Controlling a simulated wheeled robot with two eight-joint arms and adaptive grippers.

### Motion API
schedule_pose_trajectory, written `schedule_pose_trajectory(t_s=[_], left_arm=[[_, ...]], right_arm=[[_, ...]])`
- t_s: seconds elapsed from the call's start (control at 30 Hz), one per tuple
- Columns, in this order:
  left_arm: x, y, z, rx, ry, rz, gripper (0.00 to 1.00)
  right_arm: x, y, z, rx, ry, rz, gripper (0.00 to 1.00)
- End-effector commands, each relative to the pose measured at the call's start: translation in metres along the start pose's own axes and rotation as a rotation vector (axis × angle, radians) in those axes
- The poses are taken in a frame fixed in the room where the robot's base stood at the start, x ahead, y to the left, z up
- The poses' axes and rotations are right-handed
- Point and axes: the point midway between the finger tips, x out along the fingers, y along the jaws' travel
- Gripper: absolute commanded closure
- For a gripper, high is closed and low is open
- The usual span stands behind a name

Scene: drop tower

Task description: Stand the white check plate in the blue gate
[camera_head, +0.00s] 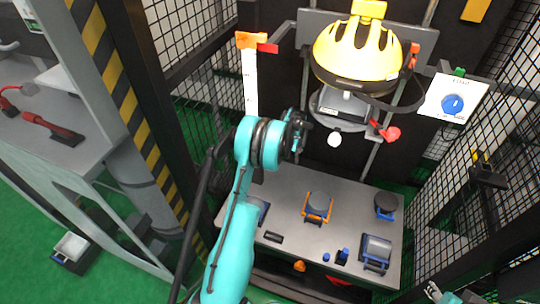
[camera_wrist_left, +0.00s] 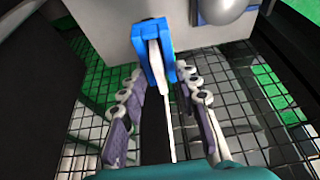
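The blue gate (camera_wrist_left: 150,38) is at the top centre of the left wrist view, against a pale panel. A white plate-like piece (camera_wrist_left: 156,62), seen nearly edge-on, sits between the gate's sides. A thin white strip runs below it between my fingers; I cannot tell if it is the same piece. My left gripper (camera_wrist_left: 165,108) is open, one finger either side of the strip, with gaps showing. In the head view my left gripper (camera_head: 299,130) is at the tower, left of the helmet; gate and plate are not clearly visible there. My right gripper (camera_head: 436,290) barely shows at the bottom edge.
A yellow helmet (camera_head: 352,50) hangs on the tower, right of my left gripper. A grey table (camera_head: 285,195) below holds several fixtures. Mesh fences (camera_head: 455,170) close in both sides. A white panel with a blue knob (camera_head: 452,104) is at right.

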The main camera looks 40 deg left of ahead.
Motion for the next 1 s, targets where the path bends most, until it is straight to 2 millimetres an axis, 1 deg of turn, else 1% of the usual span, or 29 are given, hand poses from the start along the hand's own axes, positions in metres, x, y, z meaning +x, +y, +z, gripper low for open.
schedule_pose_trajectory(t_s=[0.07, 0.17, 0.27, 0.5, 0.63, 0.8, 1.0], left_arm=[[-0.001, 0.000, 0.000, 0.000, 0.000, 0.000, 0.68], [-0.008, 0.000, -0.003, 0.000, 0.000, 0.000, 0.68], [-0.022, 0.000, -0.009, 0.000, 0.000, 0.000, 0.68], [-0.066, 0.000, -0.028, 0.000, 0.000, 0.000, 0.68], [-0.083, 0.000, -0.034, 0.000, 0.000, 0.000, 0.68], [-0.092, 0.000, -0.038, 0.000, 0.000, 0.000, 0.68], [-0.092, 0.000, -0.038, 0.000, 0.000, 0.000, 0.68]], right_arm=[[0.000, 0.000, 0.000, 0.000, 0.000, 0.000, 0.62], [0.000, 0.000, 0.000, 0.000, 0.000, 0.000, 0.62], [0.000, 0.000, 0.000, 0.000, 0.000, 0.000, 0.62], [0.000, 0.000, 0.000, 0.000, 0.000, 0.000, 0.62], [0.000, 0.000, 0.000, 0.000, 0.000, 0.000, 0.62], [0.000, 0.000, 0.000, 0.000, 0.000, 0.000, 0.62], [0.000, 0.000, 0.000, 0.000, 0.000, 0.000, 0.62]])
